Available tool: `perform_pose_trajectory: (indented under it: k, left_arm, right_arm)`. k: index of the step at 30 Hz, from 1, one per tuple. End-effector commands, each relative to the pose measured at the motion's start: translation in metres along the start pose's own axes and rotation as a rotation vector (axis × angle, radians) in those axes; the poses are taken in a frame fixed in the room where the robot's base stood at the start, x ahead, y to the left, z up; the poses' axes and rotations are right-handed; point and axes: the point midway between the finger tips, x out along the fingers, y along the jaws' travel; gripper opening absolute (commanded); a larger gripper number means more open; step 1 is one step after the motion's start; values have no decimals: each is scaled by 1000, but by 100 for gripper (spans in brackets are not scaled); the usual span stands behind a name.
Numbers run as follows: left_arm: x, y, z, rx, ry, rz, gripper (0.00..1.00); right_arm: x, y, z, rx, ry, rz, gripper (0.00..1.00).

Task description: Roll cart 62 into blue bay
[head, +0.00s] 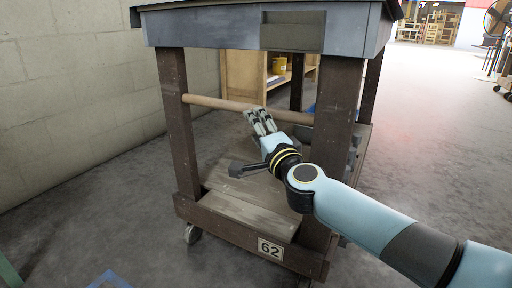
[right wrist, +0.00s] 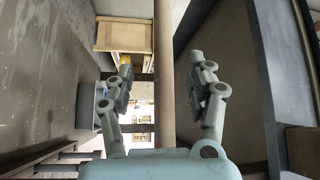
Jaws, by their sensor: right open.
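Cart 62 (head: 245,232) fills the middle of the head view, with dark wooden legs, a grey top and a plate (head: 270,249) reading 62. A round wooden bar (head: 215,103) runs between its legs below the top. My right gripper (head: 259,114) is at this bar. In the right wrist view the bar (right wrist: 164,70) passes between the open fingers of the gripper (right wrist: 160,75), with gaps on both sides. Blue floor marking (head: 108,280) shows at the lower left of the head view; I cannot tell whether it is the blue bay. My left gripper is not in view.
A block wall (head: 70,90) stands to the left of the cart. A wooden shelf unit (head: 240,75) with a yellow container (head: 279,66) is behind it. Open concrete floor (head: 430,150) lies to the right. A fan (head: 497,18) stands at the far right.

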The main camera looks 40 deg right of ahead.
Motion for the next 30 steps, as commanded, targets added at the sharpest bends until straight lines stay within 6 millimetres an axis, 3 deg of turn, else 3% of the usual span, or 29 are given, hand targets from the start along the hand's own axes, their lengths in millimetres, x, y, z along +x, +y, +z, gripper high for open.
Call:
perform_pose_trajectory:
  k: [14,30]
  left_arm:
    - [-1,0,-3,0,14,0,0]
    - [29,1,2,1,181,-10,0]
  right_arm:
    - [7,-4,0,14,3,-7,55]
    - [93,-2,0,14,3,-4,55]
